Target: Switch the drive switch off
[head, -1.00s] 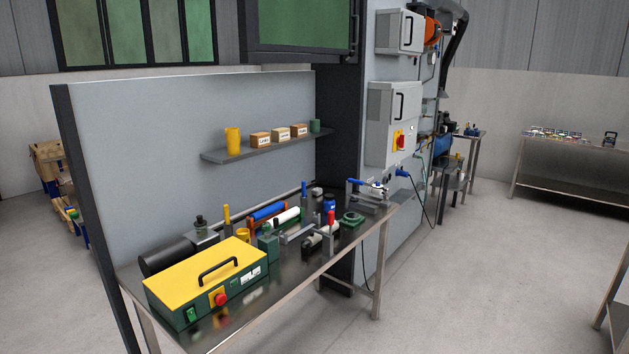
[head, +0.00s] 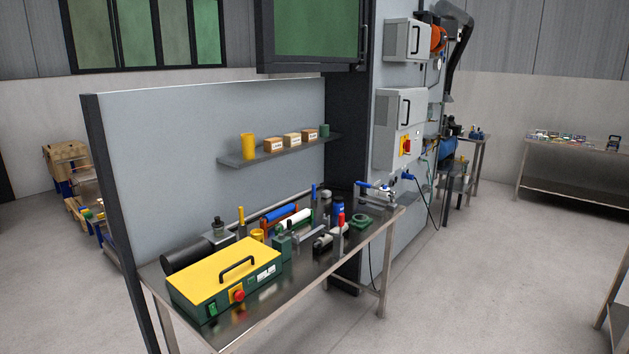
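No switch in view carries a label I can read as the drive switch. A yellow and green box (head: 226,272) with a black handle stands on the near end of the steel bench. Its front has a green switch (head: 212,308) and a red button on a yellow plate (head: 238,295). The position of the green switch cannot be told. My gripper is not in view.
The steel bench (head: 290,316) carries several tools and rollers in front of a grey panel (head: 180,160). A shelf (head: 285,151) above holds small boxes and a yellow cup. Another steel table (head: 570,149) stands at the right. The floor between is clear.

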